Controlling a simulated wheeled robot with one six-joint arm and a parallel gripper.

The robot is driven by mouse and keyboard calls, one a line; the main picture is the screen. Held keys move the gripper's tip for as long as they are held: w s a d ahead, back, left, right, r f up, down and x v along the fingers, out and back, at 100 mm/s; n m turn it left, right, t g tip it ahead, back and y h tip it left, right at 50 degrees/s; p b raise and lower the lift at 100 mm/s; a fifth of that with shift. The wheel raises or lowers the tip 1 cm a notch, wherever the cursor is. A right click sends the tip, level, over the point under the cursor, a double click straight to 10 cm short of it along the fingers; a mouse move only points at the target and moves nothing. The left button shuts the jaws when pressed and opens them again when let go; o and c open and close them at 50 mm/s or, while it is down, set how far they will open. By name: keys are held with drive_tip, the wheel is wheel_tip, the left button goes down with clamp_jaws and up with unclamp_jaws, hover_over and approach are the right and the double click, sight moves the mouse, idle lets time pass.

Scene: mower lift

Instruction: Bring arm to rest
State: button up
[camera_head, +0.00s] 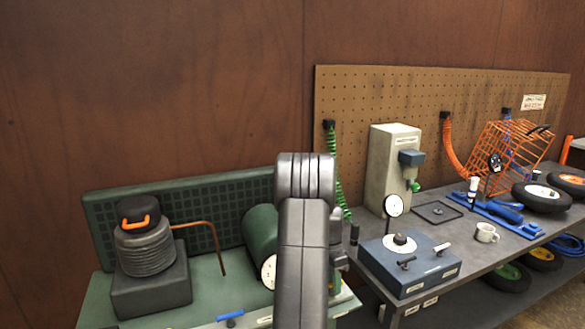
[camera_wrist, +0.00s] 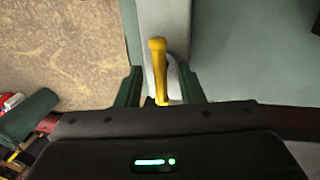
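My arm (camera_head: 304,230) rises in the middle of the head view, dark grey, in front of the green machine. My gripper is hidden in that view. In the wrist view my gripper (camera_wrist: 159,67) shows two dark green fingers set well apart. A yellow handle (camera_wrist: 157,58) on a pale grey strip (camera_wrist: 178,20) appears between the fingers, with gaps on both sides. The fingers do not appear to touch it; its distance in depth is unclear.
A green machine (camera_head: 205,285) with a ribbed dark engine (camera_head: 146,250) stands left of my arm. A grey bench (camera_head: 470,225) to the right holds a blue box (camera_head: 400,275), a beige press (camera_head: 388,165), a mug (camera_head: 486,233) and wheels (camera_head: 542,196). A pegboard (camera_head: 400,90) stands behind.

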drive_tip(key=n, duration=0.3)
drive_tip(key=n+p, duration=0.1)
drive_tip(key=shift+a+r+n+t+h, duration=0.1)
drive_tip(key=shift+r+n+t+h, duration=0.2)
drive_tip(key=shift+n+h, duration=0.1)
drive_tip(key=n+p, duration=0.1)
drive_tip(key=n, duration=0.2)
drive_tip(key=shift+n+t+p, duration=0.3)
drive_tip(key=shift+n+t, duration=0.1)
drive_tip(key=shift+a+f, duration=0.1)
